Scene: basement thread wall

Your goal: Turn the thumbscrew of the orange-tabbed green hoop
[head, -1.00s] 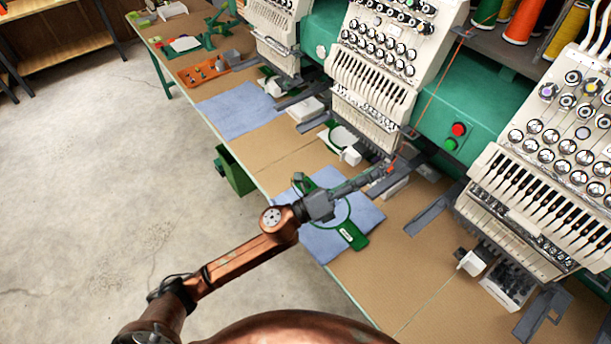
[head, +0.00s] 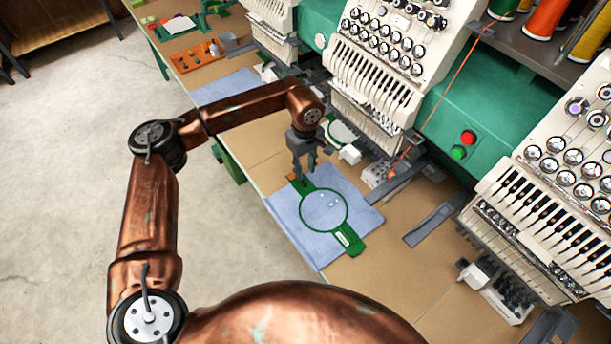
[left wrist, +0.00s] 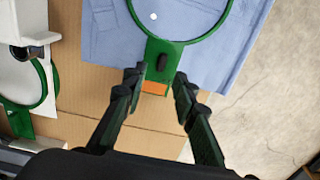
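The green hoop (head: 346,219) lies on a blue cloth (head: 290,208) on the table. The hoop also shows at the top of the left wrist view (left wrist: 192,42). Its orange tab (left wrist: 155,88) is at the end of a green bracket, with the dark thumbscrew (left wrist: 162,62) just beyond it. In the head view the tab end is under my left gripper (head: 304,176). My right gripper is out of view.
Another green hoop with white fabric (left wrist: 25,95) sits beside the cloth, near a machine. Embroidery machine heads (head: 375,85) line the table's far side. An orange tray (head: 197,57) is at the back left. Bare brown tabletop (head: 385,275) is in front of the cloth.

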